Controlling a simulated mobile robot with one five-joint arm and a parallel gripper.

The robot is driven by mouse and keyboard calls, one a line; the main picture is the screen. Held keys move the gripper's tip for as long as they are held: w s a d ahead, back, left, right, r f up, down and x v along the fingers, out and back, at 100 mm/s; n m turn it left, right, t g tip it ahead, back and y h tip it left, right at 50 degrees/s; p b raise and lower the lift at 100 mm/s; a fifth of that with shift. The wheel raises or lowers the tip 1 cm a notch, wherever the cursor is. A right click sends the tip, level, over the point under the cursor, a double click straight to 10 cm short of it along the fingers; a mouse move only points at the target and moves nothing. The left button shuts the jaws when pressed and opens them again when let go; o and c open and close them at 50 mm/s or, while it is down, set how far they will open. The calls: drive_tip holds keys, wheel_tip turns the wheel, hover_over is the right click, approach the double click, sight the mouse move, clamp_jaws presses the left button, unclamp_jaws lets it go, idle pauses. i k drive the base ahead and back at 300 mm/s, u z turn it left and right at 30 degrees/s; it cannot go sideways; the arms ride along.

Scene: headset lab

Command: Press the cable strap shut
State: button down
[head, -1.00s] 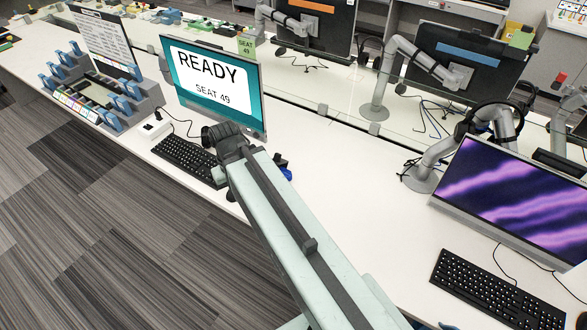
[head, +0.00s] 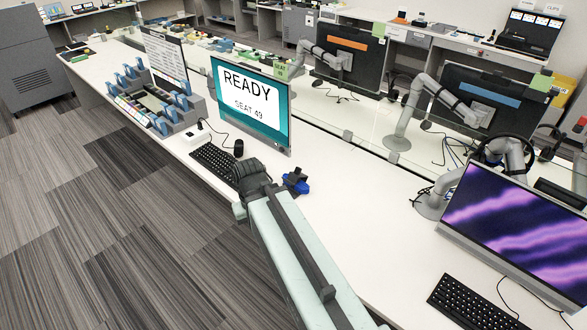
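My arm reaches from the bottom of the head view over the white desk (head: 360,235). My gripper (head: 252,178) is at its far end, beside the keyboard. Its fingers are hidden by the arm's dark end, so I cannot see whether they are open. A small blue and black object (head: 298,184) sits on the desk just right of the arm's end. I cannot tell whether it carries the cable strap. No strap is clearly recognisable. Thin dark cables (head: 437,150) lie loose behind the glass divider.
A monitor (head: 250,108) reads "READY SEAT 49". A black keyboard (head: 213,160), a mouse (head: 238,148) and a white box (head: 196,134) lie before it. A grey rack with blue clips (head: 165,108) stands left. A purple-screen monitor (head: 520,235) stands right. The desk middle is clear.

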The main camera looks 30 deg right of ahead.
sight(292, 179)
drive_tip(key=u, duration=0.35)
drive_tip(key=i, duration=1)
drive_tip(key=z, duration=0.05)
